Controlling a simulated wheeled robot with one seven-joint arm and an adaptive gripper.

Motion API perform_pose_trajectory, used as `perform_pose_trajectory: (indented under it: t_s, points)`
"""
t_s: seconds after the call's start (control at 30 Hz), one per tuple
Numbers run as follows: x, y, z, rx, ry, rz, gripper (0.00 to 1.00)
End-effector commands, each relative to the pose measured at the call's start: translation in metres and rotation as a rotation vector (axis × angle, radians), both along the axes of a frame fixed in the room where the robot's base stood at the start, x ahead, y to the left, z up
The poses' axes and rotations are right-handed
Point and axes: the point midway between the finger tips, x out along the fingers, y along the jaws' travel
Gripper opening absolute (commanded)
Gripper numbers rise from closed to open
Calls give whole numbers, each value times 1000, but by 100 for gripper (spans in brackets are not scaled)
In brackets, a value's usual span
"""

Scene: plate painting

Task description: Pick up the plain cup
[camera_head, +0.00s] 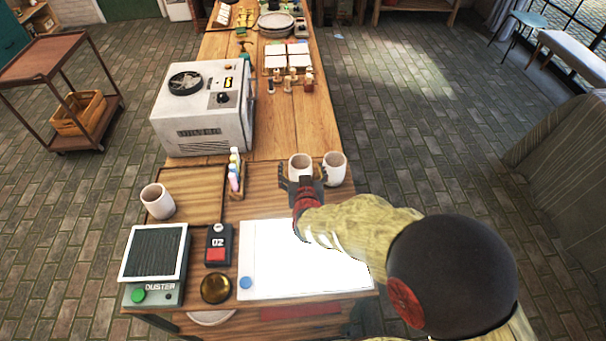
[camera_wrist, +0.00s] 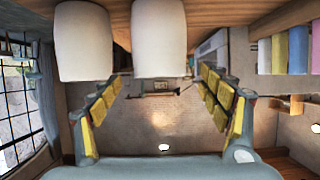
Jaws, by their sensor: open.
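Three pale, handleless cups are in the head view, and I cannot tell by marking which is the plain one. One cup (camera_head: 300,164) stands just beyond my gripper (camera_head: 303,180), and a second cup (camera_head: 335,169) is close on its right. I cannot tell whether a finger touches either cup.
A bottle rack (camera_head: 236,174) stands left of the cups. A silver machine (camera_head: 202,110) is behind it. A white board (camera_head: 262,238), a button box (camera_head: 218,244) and a duster unit (camera_head: 154,262) fill the front. Bare wood (camera_head: 300,118) lies beyond the cups.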

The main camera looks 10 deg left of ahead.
Motion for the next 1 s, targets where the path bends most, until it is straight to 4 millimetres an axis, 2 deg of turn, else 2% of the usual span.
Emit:
perform_pose_trajectory:
  t_s: [0.17, 0.3, 0.6, 1.0]
  points:
    - [24, 5, -16, 0, 0, -1, 77]
    - [36, 9, -19, 2, -1, 1, 77]
    - [39, 10, -18, 2, 0, 1, 77]
    - [39, 10, -18, 2, 0, 1, 54]
